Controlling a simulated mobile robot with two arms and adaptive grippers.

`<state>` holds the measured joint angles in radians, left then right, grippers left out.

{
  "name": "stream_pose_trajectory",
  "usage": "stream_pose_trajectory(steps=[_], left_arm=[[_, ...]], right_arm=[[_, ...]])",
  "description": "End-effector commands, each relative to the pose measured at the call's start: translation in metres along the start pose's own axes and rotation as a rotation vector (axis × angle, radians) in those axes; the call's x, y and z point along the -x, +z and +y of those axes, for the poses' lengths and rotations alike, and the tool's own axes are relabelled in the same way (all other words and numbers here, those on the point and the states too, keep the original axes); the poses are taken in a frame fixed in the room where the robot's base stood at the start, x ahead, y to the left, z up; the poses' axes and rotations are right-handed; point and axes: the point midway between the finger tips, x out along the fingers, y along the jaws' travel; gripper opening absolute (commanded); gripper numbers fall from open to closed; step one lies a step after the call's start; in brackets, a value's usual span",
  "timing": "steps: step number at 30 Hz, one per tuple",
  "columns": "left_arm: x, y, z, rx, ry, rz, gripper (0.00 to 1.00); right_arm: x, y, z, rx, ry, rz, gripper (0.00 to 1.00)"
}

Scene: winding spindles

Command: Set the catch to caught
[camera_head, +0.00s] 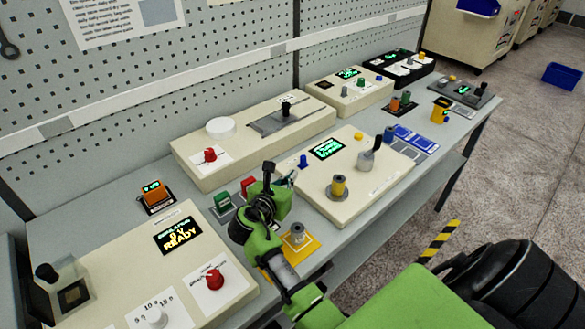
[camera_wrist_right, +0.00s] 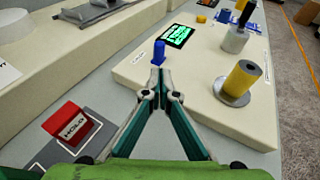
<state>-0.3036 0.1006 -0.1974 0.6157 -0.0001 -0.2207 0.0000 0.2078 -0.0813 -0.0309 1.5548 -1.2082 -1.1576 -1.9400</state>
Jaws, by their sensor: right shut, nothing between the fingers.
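My left gripper is not in view.
The panel also carries a yellow spindle (camera_head: 339,186) and a grey lever (camera_head: 369,158). A red HOLD block (camera_wrist_right: 72,124) and a green block (camera_head: 222,200) stand left of my gripper. A long cream box (camera_head: 255,140) lies behind. A yellow plate (camera_head: 304,245) lies in front.

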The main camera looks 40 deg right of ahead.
Motion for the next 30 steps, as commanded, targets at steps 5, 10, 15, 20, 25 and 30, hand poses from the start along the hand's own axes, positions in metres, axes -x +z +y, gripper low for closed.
stream_pose_trajectory(steps=[5,10,15,20,25,30], left_arm=[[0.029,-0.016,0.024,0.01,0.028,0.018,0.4],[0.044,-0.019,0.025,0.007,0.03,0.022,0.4],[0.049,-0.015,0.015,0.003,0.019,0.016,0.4],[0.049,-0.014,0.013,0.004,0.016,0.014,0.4],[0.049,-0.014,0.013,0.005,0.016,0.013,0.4],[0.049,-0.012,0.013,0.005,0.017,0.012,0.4]], right_arm=[[0.032,0.005,0.0,0.003,0.001,0.003,0.0],[0.054,0.004,0.0,0.001,0.0,0.002,0.0],[0.066,0.001,0.0,0.001,0.0,0.001,0.0],[0.068,0.0,0.0,0.0,0.0,0.0,0.0],[0.067,0.0,0.0,0.0,0.0,0.0,0.0],[0.067,0.0,0.0,0.0,0.0,0.0,0.0]])
